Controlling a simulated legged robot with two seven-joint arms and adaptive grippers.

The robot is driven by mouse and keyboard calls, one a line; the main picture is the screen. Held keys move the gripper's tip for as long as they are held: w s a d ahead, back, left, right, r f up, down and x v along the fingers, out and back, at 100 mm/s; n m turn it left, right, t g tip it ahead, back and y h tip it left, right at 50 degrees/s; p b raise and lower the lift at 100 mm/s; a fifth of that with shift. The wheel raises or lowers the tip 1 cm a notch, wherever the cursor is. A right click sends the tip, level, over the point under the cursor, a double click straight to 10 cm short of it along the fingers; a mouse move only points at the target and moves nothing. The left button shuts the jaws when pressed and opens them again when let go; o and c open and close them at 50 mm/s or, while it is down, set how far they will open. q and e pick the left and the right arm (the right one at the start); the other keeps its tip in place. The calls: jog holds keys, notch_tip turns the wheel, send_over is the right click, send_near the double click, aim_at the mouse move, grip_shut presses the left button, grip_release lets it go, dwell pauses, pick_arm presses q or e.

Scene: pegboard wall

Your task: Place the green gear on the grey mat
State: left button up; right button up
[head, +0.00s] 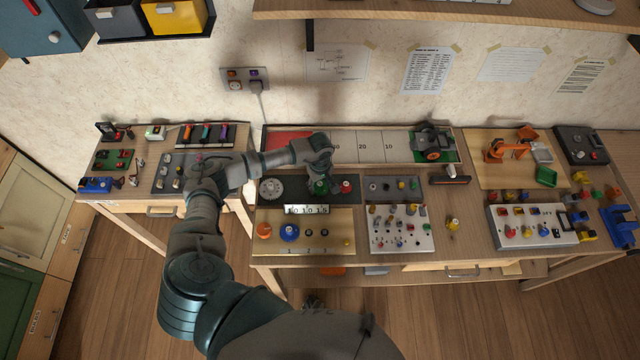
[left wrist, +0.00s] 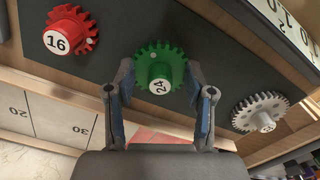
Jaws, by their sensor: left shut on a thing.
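The green gear (head: 318,187), marked 24, is in the middle of a dark grey panel in the head view. It also shows large in the left wrist view (left wrist: 160,68). My left gripper (head: 319,172) is shut on it, with one finger on each side of its teeth in the left wrist view (left wrist: 160,92). I cannot tell whether the gear touches the dark grey panel (head: 295,194) or is just above it. A grey mat-like area (head: 395,181) with several small items lies to its right. My right gripper is not in view.
A red gear (left wrist: 68,36), marked 16, and a light grey gear (head: 271,188) flank the green one on the panel. A number plate (head: 307,210) lies in front. A numbered strip (head: 360,146) runs behind. A peg block (head: 400,230) stands front right.

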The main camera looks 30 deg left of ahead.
aim_at(322, 184)
pick_arm(q)
jog(key=o, duration=1)
jog(key=shift+d, duration=0.15)
jog(key=shift+o, duration=0.4)
jog(key=shift+d+r, duration=0.1)
jog(key=shift+d, duration=0.15)
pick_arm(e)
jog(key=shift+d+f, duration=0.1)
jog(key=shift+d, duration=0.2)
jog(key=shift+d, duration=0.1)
pick_arm(q)
notch_tip(322, 184, up, 12)
jog(key=shift+a, duration=0.15)
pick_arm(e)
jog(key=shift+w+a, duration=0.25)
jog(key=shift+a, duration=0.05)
pick_arm(q)
jog(key=shift+w+a, duration=0.1)
jog(key=shift+a, duration=0.05)
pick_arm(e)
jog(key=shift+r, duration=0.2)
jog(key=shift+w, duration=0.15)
